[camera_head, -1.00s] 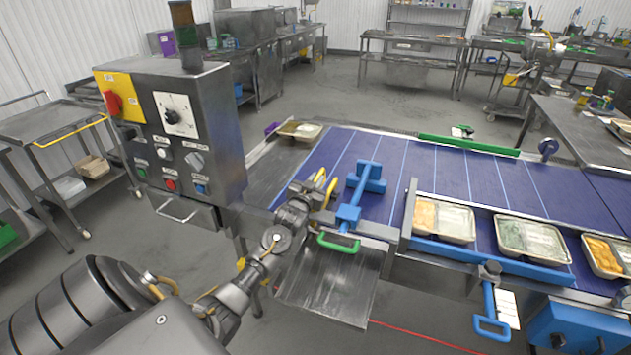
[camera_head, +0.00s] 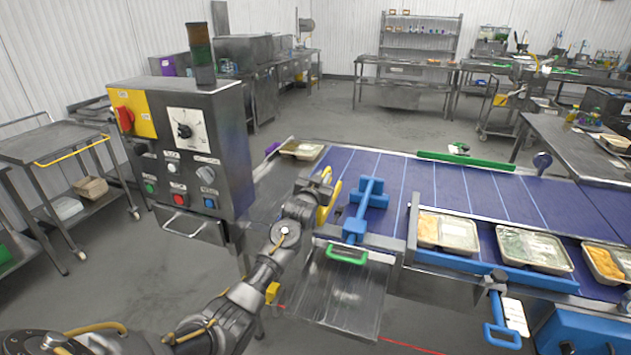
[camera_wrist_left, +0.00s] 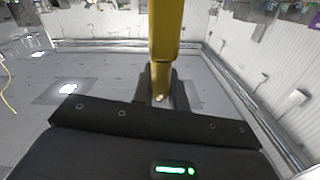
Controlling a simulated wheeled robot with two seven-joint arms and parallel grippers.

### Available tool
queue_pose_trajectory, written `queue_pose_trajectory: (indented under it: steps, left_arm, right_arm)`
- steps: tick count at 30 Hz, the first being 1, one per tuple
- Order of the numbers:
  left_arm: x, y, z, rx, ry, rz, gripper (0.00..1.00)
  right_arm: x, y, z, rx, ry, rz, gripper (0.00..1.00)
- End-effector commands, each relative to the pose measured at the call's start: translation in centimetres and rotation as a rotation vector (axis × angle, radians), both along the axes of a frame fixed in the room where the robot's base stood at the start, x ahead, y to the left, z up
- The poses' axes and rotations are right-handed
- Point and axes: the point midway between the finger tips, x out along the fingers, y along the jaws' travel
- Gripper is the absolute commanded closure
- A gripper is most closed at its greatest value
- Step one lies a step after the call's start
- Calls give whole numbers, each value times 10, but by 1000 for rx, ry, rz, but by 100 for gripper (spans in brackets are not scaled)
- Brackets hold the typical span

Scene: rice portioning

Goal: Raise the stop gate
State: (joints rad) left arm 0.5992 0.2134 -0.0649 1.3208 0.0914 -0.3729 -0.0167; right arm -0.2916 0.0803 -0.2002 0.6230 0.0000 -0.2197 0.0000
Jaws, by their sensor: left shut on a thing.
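A blue T-shaped bar (camera_head: 370,195), which looks like the stop gate, lies across the left part of the belt, its near end at a blue block by the belt's front edge. A green handle (camera_head: 347,254) sits just below it, above a metal chute. My left gripper (camera_head: 328,203) is just left of the bar, its yellow fingers drawn together. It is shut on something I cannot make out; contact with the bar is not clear. In the left wrist view the yellow fingers (camera_wrist_left: 165,45) stand together and hide what they hold. My right gripper is not in view.
A control box (camera_head: 185,145) with buttons stands left of my gripper. A food tray (camera_head: 301,150) sits at the belt's far left end. Several filled trays stand behind a blue rail (camera_head: 500,265) at right, with a blue handle (camera_head: 503,336) below. The belt's middle (camera_head: 455,190) is clear.

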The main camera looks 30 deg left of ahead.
Motion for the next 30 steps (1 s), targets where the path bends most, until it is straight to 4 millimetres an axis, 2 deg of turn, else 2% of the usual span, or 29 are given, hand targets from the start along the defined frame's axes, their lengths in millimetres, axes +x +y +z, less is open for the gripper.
queue_pose_trajectory:
  steps: [1, 2, 6, 14, 19, 30]
  left_arm:
    - [1, 1, 7, 0, -14, 0, 100]
    - [1, 1, 8, 0, -15, 0, 82]
    - [0, 1, 6, 0, -13, 1, 64]
    - [0, 1, 4, 0, -8, 1, 64]
    - [-9, -1, 1, 0, -8, 0, 64]
    - [-72, -11, 1, 1, -11, 0, 64]
  right_arm:
    - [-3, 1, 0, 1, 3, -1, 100]
    - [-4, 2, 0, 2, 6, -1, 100]
    - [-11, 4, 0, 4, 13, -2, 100]
    - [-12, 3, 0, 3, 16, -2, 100]
    - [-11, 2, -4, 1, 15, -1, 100]
    - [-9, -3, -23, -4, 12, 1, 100]
